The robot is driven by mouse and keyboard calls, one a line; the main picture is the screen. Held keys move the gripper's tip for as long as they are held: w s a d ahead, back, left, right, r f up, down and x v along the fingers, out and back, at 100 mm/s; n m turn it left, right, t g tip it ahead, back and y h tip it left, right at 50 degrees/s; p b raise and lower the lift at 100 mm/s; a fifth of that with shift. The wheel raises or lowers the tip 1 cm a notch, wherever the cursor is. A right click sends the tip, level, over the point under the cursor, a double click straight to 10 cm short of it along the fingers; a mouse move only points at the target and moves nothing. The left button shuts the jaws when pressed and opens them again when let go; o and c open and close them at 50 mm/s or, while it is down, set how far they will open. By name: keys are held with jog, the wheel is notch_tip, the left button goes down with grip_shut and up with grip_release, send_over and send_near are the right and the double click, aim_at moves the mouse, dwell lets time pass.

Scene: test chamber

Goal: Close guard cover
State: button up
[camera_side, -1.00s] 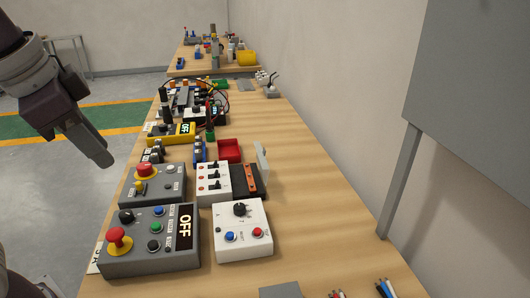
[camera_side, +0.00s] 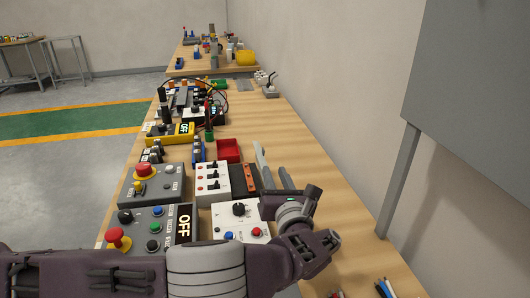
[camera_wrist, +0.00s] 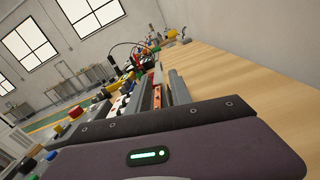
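The guard cover (camera_side: 261,163) is a thin pale grey panel standing raised, nearly upright, along the right edge of a dark switch block with an orange strip (camera_side: 249,177). The orange strip (camera_wrist: 157,88) also shows in the wrist view, uncovered. My gripper (camera_side: 284,176) is low over the table, just right of the cover, with a grey finger pointing up beside it. In the wrist view my gripper's grey finger (camera_wrist: 179,88) lies right of the strip. I cannot tell whether finger and cover touch, or whether the fingers are apart.
A white box with toggle switches (camera_side: 212,183) stands left of the block. A white box with a black knob (camera_side: 240,215) is in front, partly behind my arm. A red tray (camera_side: 229,150) lies behind. Bare tabletop (camera_side: 325,200) is free to the right, up to the wall.

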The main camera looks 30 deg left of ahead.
aim_at(264, 151)
jog(key=x, duration=1.2)
jog(key=shift+a+f, duration=0.1)
jog(key=shift+f, duration=0.25)
grip_shut()
dwell(0.6)
